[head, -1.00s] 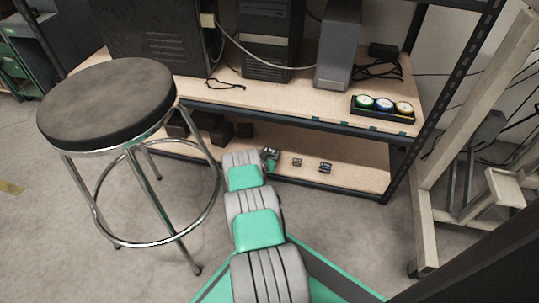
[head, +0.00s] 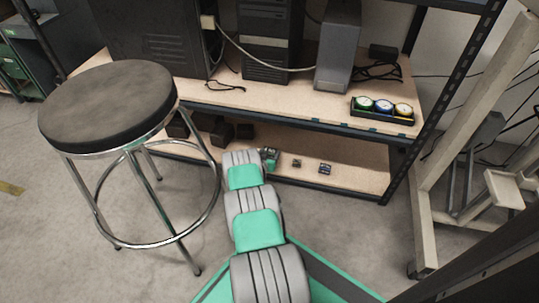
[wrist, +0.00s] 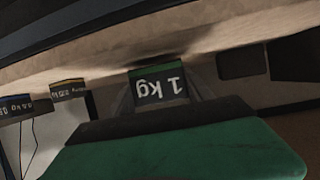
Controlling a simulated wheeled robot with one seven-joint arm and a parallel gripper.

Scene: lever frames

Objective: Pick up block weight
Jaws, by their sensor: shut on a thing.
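A block weight marked "1 kg" (wrist: 158,90), dark with a green edge, is between the two fingers of my gripper (head: 269,157) in the wrist view. The fingers are shut on its sides. The label reads upside down in that view. In the head view my gripper is over the lower wooden shelf (head: 355,181), and the held block is too small to make out clearly. Two smaller block weights, one small (head: 297,163) and one slightly larger (head: 325,168), sit apart on the shelf to the right. They also show at the left of the wrist view.
Dark blocks (head: 221,133) stand on the lower shelf left of my gripper. The upper shelf (head: 290,106) hangs above, with computer cases and a tray of round colored items (head: 384,108). A stool (head: 108,103) stands left. A rack post (head: 398,172) is at right.

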